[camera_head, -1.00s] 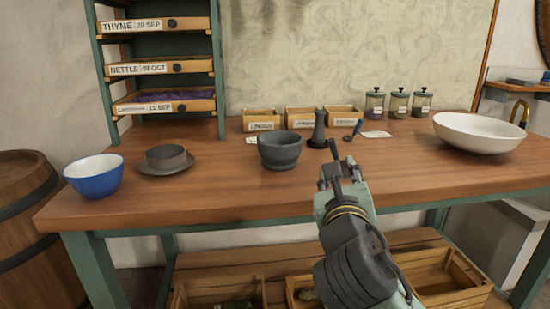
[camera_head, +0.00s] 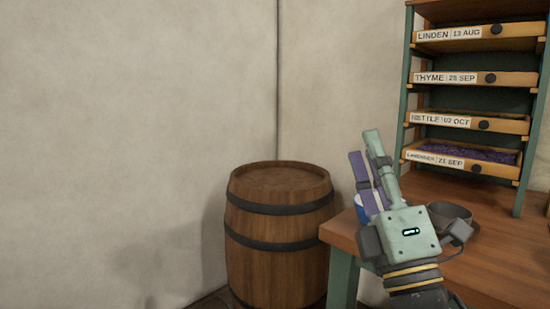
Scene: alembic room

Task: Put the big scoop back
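No big scoop can be made out in the current head view. My gripper (camera_head: 365,144) is raised in front of the left end of the wooden table (camera_head: 500,265), pointing up and to the left. Its fingers, one green and one with purple, overlap from this angle, so I cannot tell how far apart they are. I see nothing clearly held between them. The gripper hides part of the table's left end.
A wooden barrel (camera_head: 280,240) stands left of the table. A blue bowl (camera_head: 361,208) is mostly hidden behind my gripper, and a grey cup (camera_head: 450,210) sits right of it. A rack of labelled drawers (camera_head: 470,122) stands on the table. The left wall is bare.

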